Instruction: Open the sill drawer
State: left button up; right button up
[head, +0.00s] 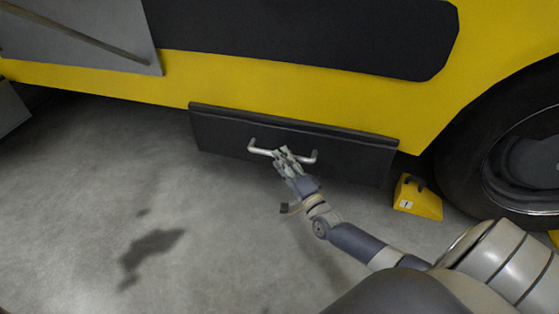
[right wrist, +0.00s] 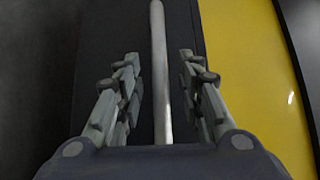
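The sill drawer (head: 225,134) is a dark, wide panel under the yellow vehicle body, with a silver bar handle (head: 262,151) across its front. No gap shows clearly around it. My right gripper (head: 281,153) is at the middle of the handle. In the right wrist view the handle bar (right wrist: 158,60) runs between the two fingers of the right gripper (right wrist: 158,85), with space on both sides. The fingers are open and not closed on it. The gripper hides part of the handle in the head view. My left gripper is not in view.
A yellow wheel chock (head: 418,200) stands on the floor right of the drawer, beside a large black tyre (head: 465,150). A grey panel (head: 80,35) hangs at the upper left. The concrete floor (head: 90,210) in front and to the left is clear.

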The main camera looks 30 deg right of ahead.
jog(key=shift+w+d+r+b, duration=0.1)
jog(key=shift+w+b, duration=0.1)
jog(key=shift+w, duration=0.45)
jog(key=shift+w+r+b, duration=0.1)
jog(key=shift+w+b, duration=0.05)
jog(key=shift+w, duration=0.45)
grip_shut()
